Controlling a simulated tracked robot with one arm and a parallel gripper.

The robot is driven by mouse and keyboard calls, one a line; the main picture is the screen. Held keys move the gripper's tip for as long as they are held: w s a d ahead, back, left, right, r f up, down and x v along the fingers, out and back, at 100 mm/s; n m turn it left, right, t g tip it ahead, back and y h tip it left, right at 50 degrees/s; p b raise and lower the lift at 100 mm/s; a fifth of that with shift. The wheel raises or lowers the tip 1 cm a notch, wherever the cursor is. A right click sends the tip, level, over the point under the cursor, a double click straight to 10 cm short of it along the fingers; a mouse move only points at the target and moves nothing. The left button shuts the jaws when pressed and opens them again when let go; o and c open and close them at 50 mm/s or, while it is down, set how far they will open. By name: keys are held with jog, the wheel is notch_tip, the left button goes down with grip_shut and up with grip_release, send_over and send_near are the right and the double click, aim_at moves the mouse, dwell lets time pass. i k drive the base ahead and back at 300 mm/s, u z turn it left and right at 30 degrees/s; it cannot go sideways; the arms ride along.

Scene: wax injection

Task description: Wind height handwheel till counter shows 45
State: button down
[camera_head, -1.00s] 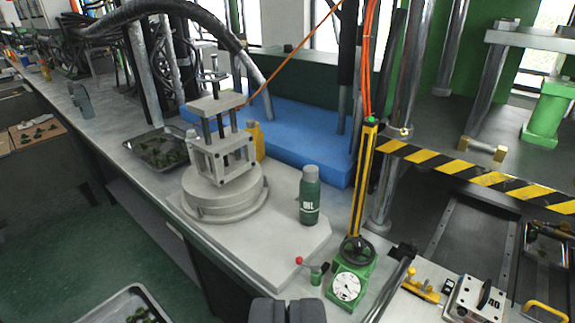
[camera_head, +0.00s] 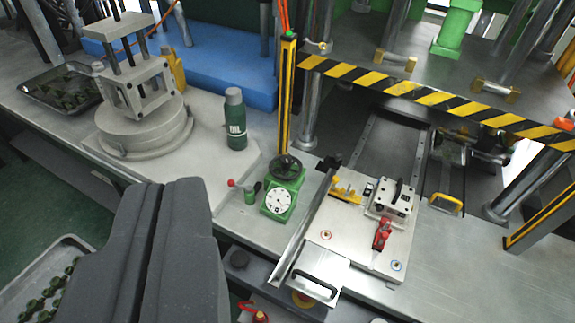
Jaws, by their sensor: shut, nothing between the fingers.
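A small black handwheel (camera_head: 286,168) sits on top of a green housing (camera_head: 293,187) at the foot of a yellow and black post (camera_head: 287,95). On the housing's front is a white round dial (camera_head: 276,203); its marks are too small to read. No number counter can be made out. My gripper (camera_head: 165,185) is large and dark grey at the lower left of the view. Its two fingers are together with nothing between them. It is to the left of the handwheel and apart from it in the picture.
A green oil bottle (camera_head: 235,120) and a small red-knobbed lever (camera_head: 245,190) stand left of the housing. To its right is a metal plate with a clamp block (camera_head: 393,200) and red toggle (camera_head: 382,234). A striped barrier (camera_head: 440,100) spans behind.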

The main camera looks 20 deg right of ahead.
aim_at(286, 163)
jog(key=u, duration=0.25)
jog(key=i, duration=1.05)
jog(key=z, duration=0.45)
